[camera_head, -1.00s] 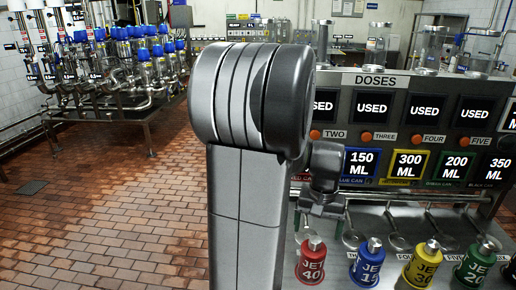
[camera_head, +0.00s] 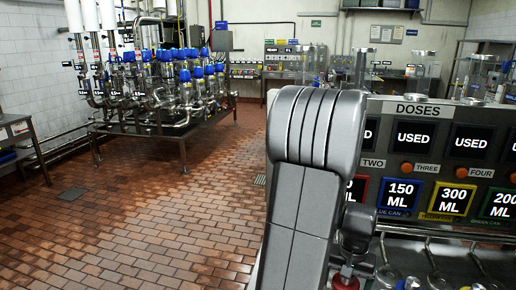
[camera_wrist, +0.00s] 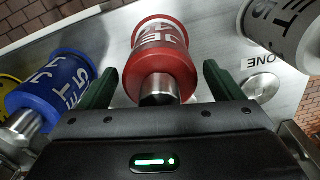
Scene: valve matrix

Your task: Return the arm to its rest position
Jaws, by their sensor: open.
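My arm stands upright in the middle of the head view, its large grey joint and link hiding part of the dose panel. In the wrist view my gripper (camera_wrist: 160,88) is open, with its two dark green fingers apart. A red jet can (camera_wrist: 162,60) stands between and beyond the fingers, with a gap on each side, so it is not gripped. In the head view the red can (camera_head: 345,283) shows only at the bottom edge, below my wrist. My fingers are hidden there.
A blue can (camera_wrist: 50,88) and a grey-white can (camera_wrist: 285,30) stand on either side of the red one on a steel counter (camera_wrist: 215,25). The dose panel (camera_head: 405,140) rises behind. The valve rack (camera_head: 165,95) stands back left. The tiled floor (camera_head: 150,225) is clear.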

